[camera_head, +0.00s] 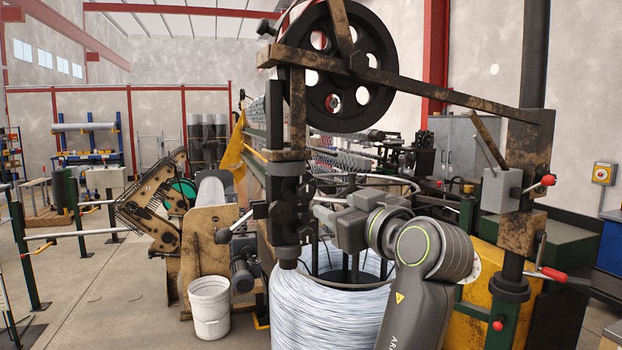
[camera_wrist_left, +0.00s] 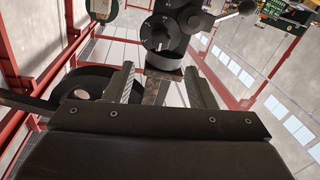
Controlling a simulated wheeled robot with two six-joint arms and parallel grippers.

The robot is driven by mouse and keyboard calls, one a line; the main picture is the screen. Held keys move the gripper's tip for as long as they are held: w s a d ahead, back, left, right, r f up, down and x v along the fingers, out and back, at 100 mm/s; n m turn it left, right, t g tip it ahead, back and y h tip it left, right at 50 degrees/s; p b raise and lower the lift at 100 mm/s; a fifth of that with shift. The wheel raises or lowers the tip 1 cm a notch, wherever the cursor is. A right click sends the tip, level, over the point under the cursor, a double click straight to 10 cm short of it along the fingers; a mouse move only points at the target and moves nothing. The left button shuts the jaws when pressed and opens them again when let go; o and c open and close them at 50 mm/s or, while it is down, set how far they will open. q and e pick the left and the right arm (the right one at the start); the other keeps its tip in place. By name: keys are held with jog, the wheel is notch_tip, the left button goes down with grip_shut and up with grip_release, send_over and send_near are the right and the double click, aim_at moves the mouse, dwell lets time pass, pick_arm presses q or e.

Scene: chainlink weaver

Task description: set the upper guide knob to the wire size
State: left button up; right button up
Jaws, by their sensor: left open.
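The black guide block (camera_head: 290,190) stands on the dark column above the wire coil, in the middle of the head view. In the left wrist view a round dark knob (camera_wrist_left: 158,34) with pale marks around it sits just beyond my fingertips, roughly in line with the gap. A second round part (camera_wrist_left: 194,19) shows beside it. My left gripper (camera_head: 322,207) is beside the guide block on its right, its fingers partly hard to make out. In the wrist view my left gripper (camera_wrist_left: 161,80) is open, with nothing held between its fingers. My right gripper is not in view.
A large flywheel (camera_head: 340,68) and rusty beam hang above. A ball-ended lever (camera_head: 224,236) sticks out left of the guide. The wire coil (camera_head: 325,315) lies below. A white bucket (camera_head: 209,306) stands at lower left. Red-handled levers (camera_head: 553,274) are at right.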

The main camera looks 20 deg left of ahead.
aim_at(307, 193)
pick_arm(q)
jog(key=p+x, duration=0.4)
jog(key=x, duration=0.6)
jog(key=shift+a+r, duration=0.1)
jog(key=shift+a, duration=0.05)
jog(key=shift+w+a, duration=0.3)
jog(key=shift+w, duration=0.15)
jog(key=c, duration=1)
jog(key=shift+o, duration=0.2)
